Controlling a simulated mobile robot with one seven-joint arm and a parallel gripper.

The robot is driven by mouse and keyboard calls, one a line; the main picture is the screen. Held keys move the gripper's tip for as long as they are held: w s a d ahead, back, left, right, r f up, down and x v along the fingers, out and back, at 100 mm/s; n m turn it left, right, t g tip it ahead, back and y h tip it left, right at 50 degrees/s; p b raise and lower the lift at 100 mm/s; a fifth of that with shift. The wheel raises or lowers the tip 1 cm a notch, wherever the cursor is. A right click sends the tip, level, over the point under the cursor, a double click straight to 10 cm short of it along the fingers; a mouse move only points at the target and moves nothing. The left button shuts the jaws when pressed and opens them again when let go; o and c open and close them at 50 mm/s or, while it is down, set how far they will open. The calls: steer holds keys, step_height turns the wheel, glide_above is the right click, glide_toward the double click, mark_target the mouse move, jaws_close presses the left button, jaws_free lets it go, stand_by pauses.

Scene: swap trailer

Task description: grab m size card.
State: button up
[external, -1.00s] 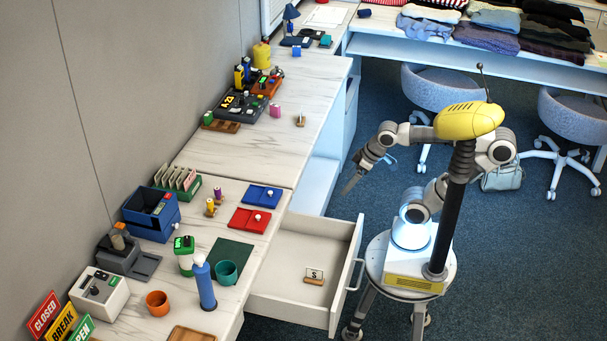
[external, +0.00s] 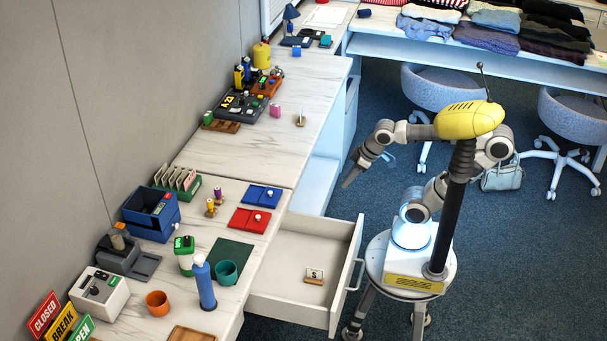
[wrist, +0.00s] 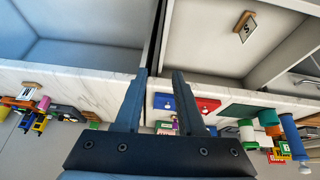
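No card with a readable M shows. A small card on a wooden stand (external: 300,119) sits near the front edge of the far counter; its face cannot be read from here. A white card marked S (external: 314,275) stands on a wooden base in the open drawer; it also shows in the wrist view (wrist: 244,27). My gripper (external: 347,183) is in the air off the counter's front edge, beyond the drawer and clear of both cards. In the wrist view my gripper (wrist: 159,75) has its two fingers apart with nothing between them.
The open drawer (external: 345,240) juts out between the counter and my base. The counter (external: 235,160) holds red and blue trays (external: 250,220), a teal mug (external: 227,272) and a blue bottle (external: 204,288). A bare stretch of counter lies behind the trays. Chairs (external: 440,95) stand at the back.

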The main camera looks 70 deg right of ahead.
steer(key=w+d+n+g+h+p, duration=0.4)
steer(key=w+d+n+h+p, duration=0.75)
steer(key=w+d+n, duration=1.2)
steer(key=w+d+f+m+b, duration=0.1)
steer(key=d+f, duration=0.1)
steer(key=d, duration=0.5)
steer(key=w+d+f+m+h+b, duration=0.1)
steer(key=w+d+f+b, duration=0.1)
steer(key=d, duration=0.5)
steer(key=w+d+f+m+b, duration=0.2)
steer(key=d+f, duration=0.1)
steer(key=d, duration=0.4)
steer(key=shift+w+d+t+h, duration=0.1)
steer(key=shift+d+t+h, duration=0.15)
steer(key=shift+d+t, duration=0.15)
steer(key=shift+r, duration=0.1)
jaws_close()
